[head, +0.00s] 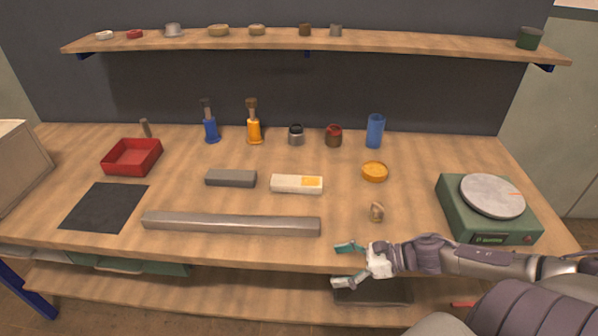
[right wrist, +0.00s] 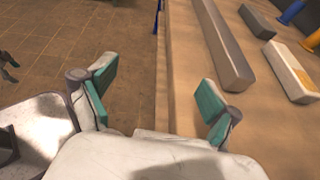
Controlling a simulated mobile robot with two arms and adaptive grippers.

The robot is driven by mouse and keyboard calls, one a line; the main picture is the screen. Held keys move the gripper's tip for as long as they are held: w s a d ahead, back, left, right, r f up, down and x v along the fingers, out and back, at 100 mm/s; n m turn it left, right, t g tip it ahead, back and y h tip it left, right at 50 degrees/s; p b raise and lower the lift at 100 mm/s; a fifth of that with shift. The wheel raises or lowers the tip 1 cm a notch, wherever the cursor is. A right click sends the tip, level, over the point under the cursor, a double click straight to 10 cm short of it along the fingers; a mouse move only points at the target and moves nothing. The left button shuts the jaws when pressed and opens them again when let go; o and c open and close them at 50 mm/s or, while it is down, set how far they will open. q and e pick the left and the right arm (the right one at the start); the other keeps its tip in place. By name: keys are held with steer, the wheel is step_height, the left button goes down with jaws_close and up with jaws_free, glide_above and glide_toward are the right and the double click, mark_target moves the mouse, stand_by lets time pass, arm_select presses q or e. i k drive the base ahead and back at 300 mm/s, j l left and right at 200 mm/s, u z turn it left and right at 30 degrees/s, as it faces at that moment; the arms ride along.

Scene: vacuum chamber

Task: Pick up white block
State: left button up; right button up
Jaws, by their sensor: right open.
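The white block (head: 285,184) lies flat near the middle of the workbench, with a yellow patch on its top toward the right end. It also shows at the right edge of the right wrist view (right wrist: 287,70), partly cut off. My right gripper (head: 343,265) is open and empty at the bench's front edge. It is nearer the front than the block and a little to its right, apart from it. In the right wrist view its two teal-padded fingers (right wrist: 155,95) are spread wide, with the bench edge between them. My left gripper does not show in the head view.
A long grey bar (head: 230,223) lies in front of the block, and a dark grey block (head: 231,179) lies to its left. A small brown piece (head: 377,211) and an orange dish (head: 374,171) are on its right. A green scale (head: 487,222) stands at the right.

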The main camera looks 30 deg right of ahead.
mark_target(309, 185)
steer(key=i+l, duration=0.85)
steer(key=l, duration=0.25)
